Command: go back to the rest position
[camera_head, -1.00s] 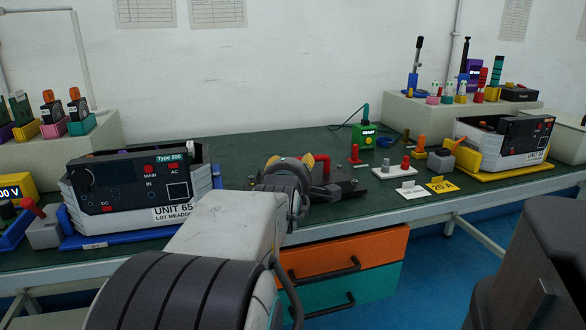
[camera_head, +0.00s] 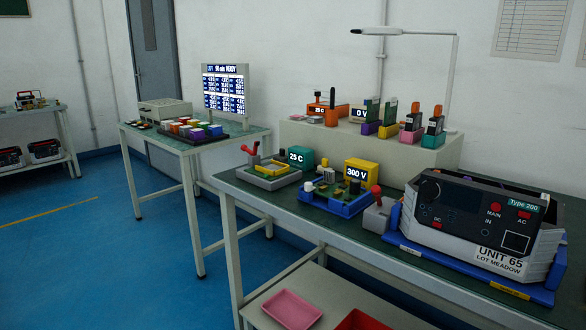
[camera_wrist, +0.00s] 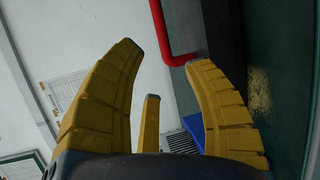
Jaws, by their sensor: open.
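My gripper (camera_wrist: 165,60) shows in the wrist view with its yellow ribbed fingers spread apart and nothing between them. A red bar-shaped handle (camera_wrist: 161,32) and a dark surface lie beyond the fingertips; I cannot tell how far off they are. A blue part (camera_wrist: 193,126) shows between the fingers. My gripper and arm are out of the head view. In the head view, UNIT 65 (camera_head: 470,222) sits on its blue tray (camera_head: 440,262) at the right of the green-topped bench.
A blue fixture (camera_head: 345,207), a grey fixture (camera_head: 270,178) and a yellow 300 V box (camera_head: 361,174) stand on the bench. A side table (camera_head: 165,137) with a display (camera_head: 225,88) stands beyond. A pink tray (camera_head: 291,309) lies on the lower shelf. The blue floor (camera_head: 90,250) at left is clear.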

